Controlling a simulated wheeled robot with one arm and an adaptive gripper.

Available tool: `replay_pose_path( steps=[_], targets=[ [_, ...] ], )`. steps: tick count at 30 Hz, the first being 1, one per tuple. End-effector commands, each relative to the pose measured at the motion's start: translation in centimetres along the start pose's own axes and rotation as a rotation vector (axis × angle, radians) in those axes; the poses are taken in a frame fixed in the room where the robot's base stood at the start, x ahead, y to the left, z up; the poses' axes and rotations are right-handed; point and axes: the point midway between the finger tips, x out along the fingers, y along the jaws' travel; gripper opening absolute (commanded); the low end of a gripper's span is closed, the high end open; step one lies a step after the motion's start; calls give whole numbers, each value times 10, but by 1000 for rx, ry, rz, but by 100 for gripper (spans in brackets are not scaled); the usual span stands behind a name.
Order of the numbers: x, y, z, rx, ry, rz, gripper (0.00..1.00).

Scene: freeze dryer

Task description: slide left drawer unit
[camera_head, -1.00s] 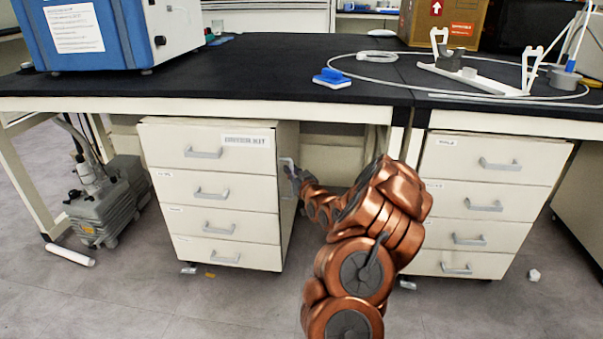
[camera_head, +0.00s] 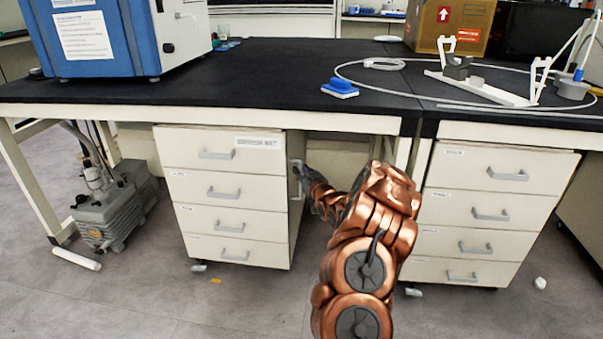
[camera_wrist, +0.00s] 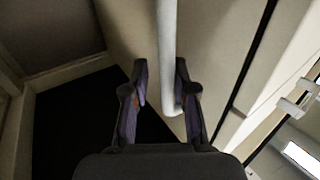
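The left drawer unit (camera_head: 222,153) is a white cabinet with several drawers, standing under the black-topped bench. A grey vertical handle (camera_head: 297,180) is fixed on its right side. My copper arm reaches in from the lower right, and my gripper (camera_head: 303,172) is at this handle. In the wrist view, the handle shows as a pale bar (camera_wrist: 168,58) between the two dark fingers of my gripper (camera_wrist: 162,82). The fingers are apart, one on each side. The bar lies closer to the right finger; a gap shows on the left. Contact with the right finger is unclear.
A second drawer unit (camera_head: 483,205) stands to the right, behind my arm. A grey pump (camera_head: 113,210) and a white cylinder (camera_head: 77,259) are on the floor at left. Open floor lies in front. The bench top (camera_head: 270,75) overhangs the unit.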

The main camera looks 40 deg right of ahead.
Motion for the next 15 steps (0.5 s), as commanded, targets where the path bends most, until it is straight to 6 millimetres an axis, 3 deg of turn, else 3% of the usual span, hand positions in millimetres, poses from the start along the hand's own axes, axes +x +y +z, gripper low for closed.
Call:
replay_pose_path(
  steps=[15],
  targets=[
    [-7, -3, 0, 1, -1, -6, 24]
  ],
)
